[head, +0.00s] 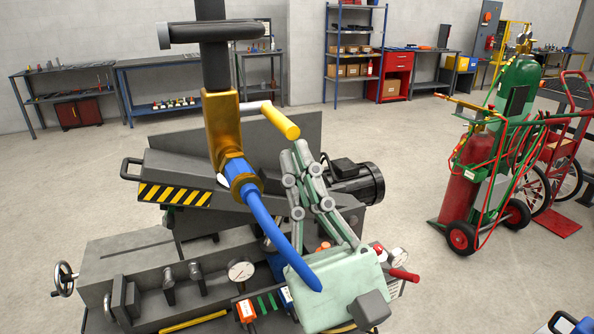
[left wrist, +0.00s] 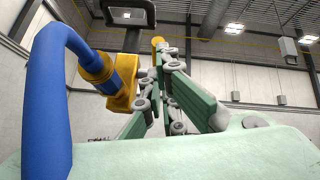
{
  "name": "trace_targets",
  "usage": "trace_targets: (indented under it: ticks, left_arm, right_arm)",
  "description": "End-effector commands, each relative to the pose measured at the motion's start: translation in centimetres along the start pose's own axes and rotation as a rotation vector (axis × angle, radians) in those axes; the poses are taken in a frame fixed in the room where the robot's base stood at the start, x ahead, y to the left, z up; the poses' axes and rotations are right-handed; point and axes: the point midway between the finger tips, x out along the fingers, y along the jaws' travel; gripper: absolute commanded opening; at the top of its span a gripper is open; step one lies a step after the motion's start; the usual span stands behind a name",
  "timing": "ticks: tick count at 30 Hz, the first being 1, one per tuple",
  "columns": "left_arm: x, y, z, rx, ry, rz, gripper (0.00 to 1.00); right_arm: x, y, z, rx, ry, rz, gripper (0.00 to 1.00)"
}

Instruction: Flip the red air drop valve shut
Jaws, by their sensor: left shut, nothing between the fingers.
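A brass-yellow valve body (head: 222,120) hangs on a dark vertical pipe (head: 214,62), with a blue hose (head: 268,215) curving down from it. Its lever sticks out to the right and ends in a yellow grip (head: 280,119); I see no red on this lever. My left gripper (head: 300,150) points up, shut and empty, its fingertips just below and right of the grip in the picture. Contact cannot be told. The left wrist view shows the fingers (left wrist: 168,62), the grip's end (left wrist: 157,42) beyond them, the valve body (left wrist: 123,92) and the hose (left wrist: 52,80). My right gripper is out of view.
A grey machine (head: 140,265) with a gauge (head: 240,270) and a motor (head: 357,184) stands below and behind the gripper. A red rod-like part (head: 404,275) is at its right. A cart with a red cylinder (head: 475,172) stands right. Open floor (head: 400,150) lies between.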

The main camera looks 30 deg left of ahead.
Motion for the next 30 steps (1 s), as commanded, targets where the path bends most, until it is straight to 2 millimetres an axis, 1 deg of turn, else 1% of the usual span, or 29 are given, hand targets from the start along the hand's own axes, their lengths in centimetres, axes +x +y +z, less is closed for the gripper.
trace_targets:
  ticks: [4, 7, 11, 18, 21, 25, 30]
  left_arm:
    - [-0.2, 0.0, 0.0, 0.000, 0.000, 0.000, 0.00]
    - [-1.0, 0.0, 0.0, 0.002, 0.001, -0.001, 0.00]
    - [-3.4, -0.1, -0.1, 0.003, 0.001, -0.006, 0.00]
    - [-8.6, -0.1, -0.1, 0.003, 0.001, -0.005, 0.00]
    - [-10.2, -0.1, 0.0, 0.001, 0.000, -0.004, 0.00]
    - [-11.5, -0.1, 0.0, 0.001, 0.000, -0.002, 0.00]
    - [-12.1, 0.0, 0.0, 0.000, -0.001, -0.001, 0.00]
  right_arm:
    - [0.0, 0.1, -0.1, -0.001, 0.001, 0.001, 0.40]
    - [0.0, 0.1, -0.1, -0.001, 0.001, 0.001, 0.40]
    - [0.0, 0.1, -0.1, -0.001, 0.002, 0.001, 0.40]
    - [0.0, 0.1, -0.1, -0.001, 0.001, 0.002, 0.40]
    - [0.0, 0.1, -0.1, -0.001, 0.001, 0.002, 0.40]
    - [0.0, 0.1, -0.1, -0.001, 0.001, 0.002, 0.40]
    - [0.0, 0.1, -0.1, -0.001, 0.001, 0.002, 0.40]
